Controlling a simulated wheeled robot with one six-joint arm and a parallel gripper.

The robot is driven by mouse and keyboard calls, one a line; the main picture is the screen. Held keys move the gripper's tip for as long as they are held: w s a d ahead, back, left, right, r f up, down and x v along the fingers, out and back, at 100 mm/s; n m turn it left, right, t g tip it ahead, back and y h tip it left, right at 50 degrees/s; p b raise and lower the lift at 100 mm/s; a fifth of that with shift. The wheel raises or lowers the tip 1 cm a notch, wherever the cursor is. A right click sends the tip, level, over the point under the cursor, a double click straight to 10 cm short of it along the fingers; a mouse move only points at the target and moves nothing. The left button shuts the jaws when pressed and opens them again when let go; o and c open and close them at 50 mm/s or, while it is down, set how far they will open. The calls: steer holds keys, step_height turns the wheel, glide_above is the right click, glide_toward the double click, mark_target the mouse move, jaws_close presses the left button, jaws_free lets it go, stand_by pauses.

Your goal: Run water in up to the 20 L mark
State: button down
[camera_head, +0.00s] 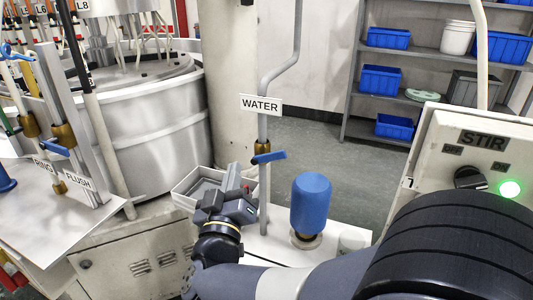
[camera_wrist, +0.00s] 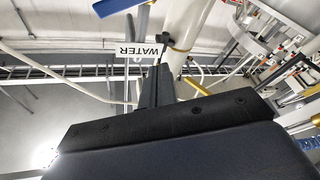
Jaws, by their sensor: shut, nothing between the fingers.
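The white WATER sign (camera_head: 261,105) hangs on a grey vertical pipe. Below it is a brass valve (camera_head: 264,148) with a blue lever (camera_head: 270,157), which points to the right, roughly across the pipe. My gripper (camera_head: 234,178) is shut and empty, just left of the pipe and a little below the lever; it looks apart from the lever. In the wrist view the shut fingers (camera_wrist: 157,80) point up toward the upside-down WATER sign (camera_wrist: 140,50), with a blue piece (camera_wrist: 143,20) beyond it. I see no 20 L mark and no water level.
A blue capped cylinder (camera_head: 311,205) stands right of the pipe. A shallow pale tray (camera_head: 187,190) lies behind my gripper. The STIR panel (camera_head: 450,150) with a lit green button is at right. RING and FLUSH valves (camera_head: 62,140) and a large round machine (camera_head: 150,125) are at left.

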mark_target(271, 153)
steer(key=w+d+r+m+h+p, duration=0.25)
steer(key=w+d, duration=0.25)
steer(key=w, duration=0.4)
steer(key=f, duration=0.1)
steer(key=f+p, duration=0.1)
steer(key=d+f, duration=0.1)
steer(key=shift+s+d, duration=0.1)
steer(key=shift+s, duration=0.2)
steer(key=b, duration=0.1)
steer(key=f+m+h+b, duration=0.1)
steer(key=b, duration=0.1)
steer(key=shift+d+f, duration=0.15)
steer(key=shift+d, duration=0.1)
steer(key=shift+s, duration=0.1)
steer(key=shift+d+r, duration=0.1)
steer(key=shift+r, duration=0.15)
